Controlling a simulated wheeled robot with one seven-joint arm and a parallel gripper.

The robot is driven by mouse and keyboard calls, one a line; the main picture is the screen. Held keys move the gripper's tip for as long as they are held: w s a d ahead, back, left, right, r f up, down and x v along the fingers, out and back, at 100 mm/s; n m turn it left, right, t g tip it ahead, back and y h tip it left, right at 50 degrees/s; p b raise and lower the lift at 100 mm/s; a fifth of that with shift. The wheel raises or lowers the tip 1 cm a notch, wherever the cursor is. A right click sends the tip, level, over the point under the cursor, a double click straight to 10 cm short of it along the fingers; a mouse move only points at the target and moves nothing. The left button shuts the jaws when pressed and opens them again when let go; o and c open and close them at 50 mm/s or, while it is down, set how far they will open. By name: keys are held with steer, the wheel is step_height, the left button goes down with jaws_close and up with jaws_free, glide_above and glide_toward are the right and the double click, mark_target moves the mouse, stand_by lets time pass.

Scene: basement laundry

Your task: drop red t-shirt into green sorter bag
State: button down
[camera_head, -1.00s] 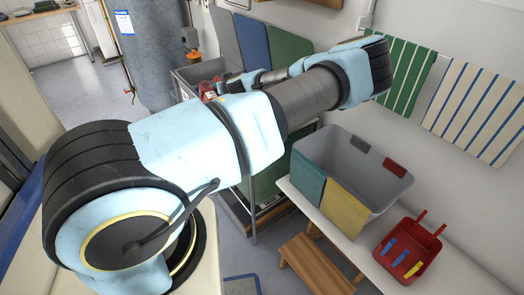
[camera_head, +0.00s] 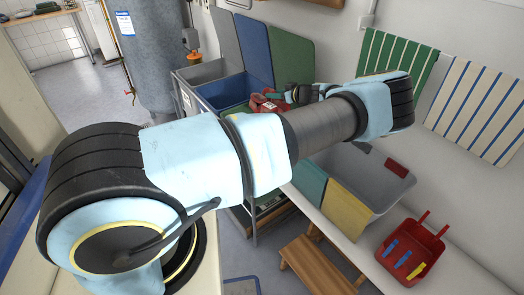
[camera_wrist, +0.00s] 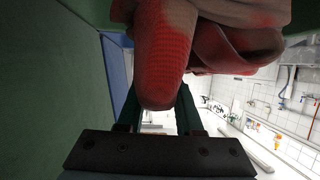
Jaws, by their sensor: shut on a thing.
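The red t-shirt (camera_head: 262,104) is a bunched bundle hanging at my gripper (camera_head: 284,97), over the right part of the laundry sorter. In the wrist view the red cloth (camera_wrist: 165,45) fills the top middle, between and beyond the dark fingers of my gripper (camera_wrist: 158,108), which is shut on it. The sorter's green upright panel (camera_head: 291,56) stands right behind the shirt. It also shows close on the left in the wrist view (camera_wrist: 45,90). The green bag's opening is mostly hidden by my arm and the shirt.
The blue compartment (camera_head: 222,92) and grey compartment (camera_head: 200,72) lie left of the shirt. A grey bin (camera_head: 385,185) and a red caddy (camera_head: 412,252) stand on the white bench at right. A wooden stool (camera_head: 315,265) is in front. Striped towels (camera_head: 475,105) hang on the wall.

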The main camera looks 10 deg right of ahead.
steer(key=shift+f, duration=1.6)
steer(key=shift+c, duration=2.4)
jaws_free()
steer(key=b+v, duration=0.3)
steer(key=v, duration=0.7)
steer(key=shift+s+d, duration=0.2)
steer(key=shift+s, duration=0.1)
